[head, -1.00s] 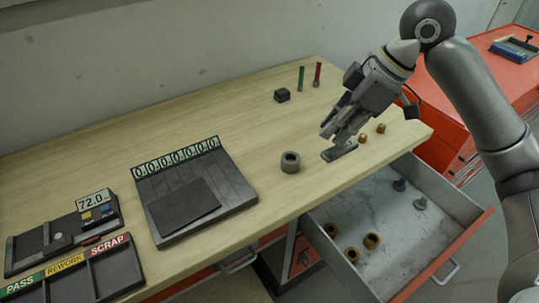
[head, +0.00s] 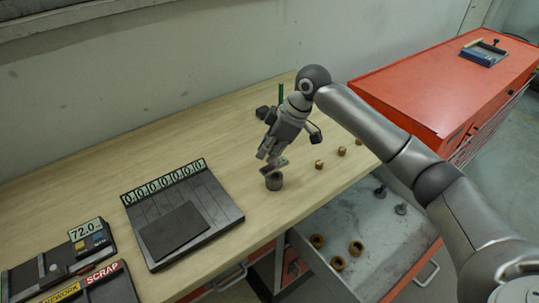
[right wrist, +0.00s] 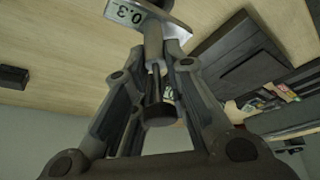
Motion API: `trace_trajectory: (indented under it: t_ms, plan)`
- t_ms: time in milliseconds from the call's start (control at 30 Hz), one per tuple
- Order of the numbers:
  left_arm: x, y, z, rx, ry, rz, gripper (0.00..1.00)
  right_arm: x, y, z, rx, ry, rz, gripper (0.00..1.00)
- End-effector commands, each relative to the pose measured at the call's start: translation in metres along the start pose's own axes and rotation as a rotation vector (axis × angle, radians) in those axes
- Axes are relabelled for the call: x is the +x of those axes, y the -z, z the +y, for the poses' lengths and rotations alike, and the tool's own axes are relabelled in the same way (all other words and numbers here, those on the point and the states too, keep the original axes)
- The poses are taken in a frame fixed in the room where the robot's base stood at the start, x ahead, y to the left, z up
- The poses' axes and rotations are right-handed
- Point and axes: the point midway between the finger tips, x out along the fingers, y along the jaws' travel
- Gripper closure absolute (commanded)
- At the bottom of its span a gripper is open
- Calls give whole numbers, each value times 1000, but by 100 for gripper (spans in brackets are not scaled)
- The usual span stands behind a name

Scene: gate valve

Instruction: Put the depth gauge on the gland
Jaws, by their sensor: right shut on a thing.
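My right gripper (head: 271,156) is shut on the depth gauge (head: 275,167), a grey tool with a flat base. In the right wrist view the gauge (right wrist: 165,18) sits between the fingers (right wrist: 157,70), with a small display reading 0.3 beside its stem. My left gripper is in neither view.
A dark board with a row of zero displays (head: 180,215) lies left of the cylinder. Several small brass pieces (head: 320,165) stand to its right. An open drawer (head: 372,225) holds brass rings and grey plugs.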

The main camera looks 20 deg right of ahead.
Motion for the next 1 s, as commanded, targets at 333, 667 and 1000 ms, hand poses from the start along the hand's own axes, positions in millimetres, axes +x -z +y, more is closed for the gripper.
trace_trajectory:
  t_ms: [333, 667, 1000]
  plan:
    - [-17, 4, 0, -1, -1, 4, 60, 26, -12, -1, -1, 0, 2, 100]
    - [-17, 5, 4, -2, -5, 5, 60, 28, -13, -1, 0, 1, 1, 76]
    - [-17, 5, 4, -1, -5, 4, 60, 28, -13, -1, 0, 1, 1, 64]
